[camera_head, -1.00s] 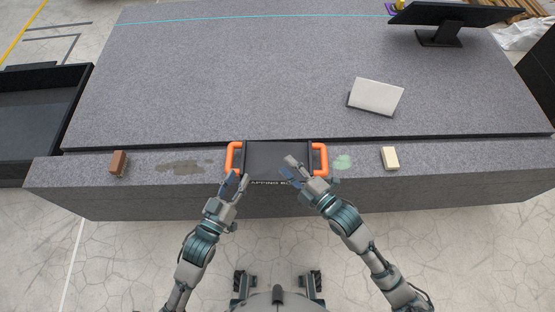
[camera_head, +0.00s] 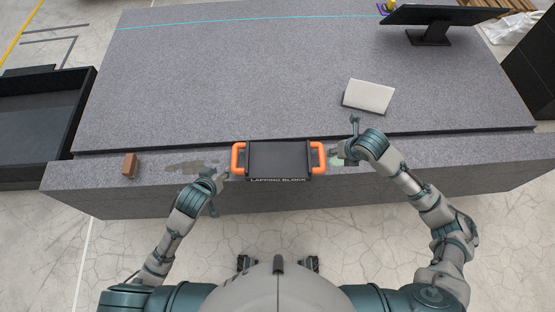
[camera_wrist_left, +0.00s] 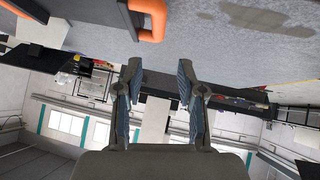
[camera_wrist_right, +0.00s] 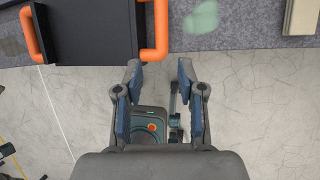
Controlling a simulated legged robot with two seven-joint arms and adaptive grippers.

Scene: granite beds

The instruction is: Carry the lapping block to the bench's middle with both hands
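The black lapping block (camera_head: 280,156) lies flat on the front ledge of the granite bench (camera_head: 240,80), with its name on its front edge. It has an orange left handle (camera_head: 238,158) and an orange right handle (camera_head: 318,158). My left gripper (camera_head: 219,180) is just left of the left handle, open and empty; its spread fingers (camera_wrist_left: 158,72) show below an orange handle (camera_wrist_left: 150,17). My right gripper (camera_head: 346,138) is right of the right handle, open and empty; its fingers (camera_wrist_right: 159,70) are spread below and apart from that handle (camera_wrist_right: 160,30).
A brown block (camera_head: 130,166) and a dark stain (camera_head: 185,167) lie on the ledge to the left. A pale block (camera_wrist_right: 300,17) and a green stain (camera_wrist_right: 202,18) lie to the right. The bench's middle is clear.

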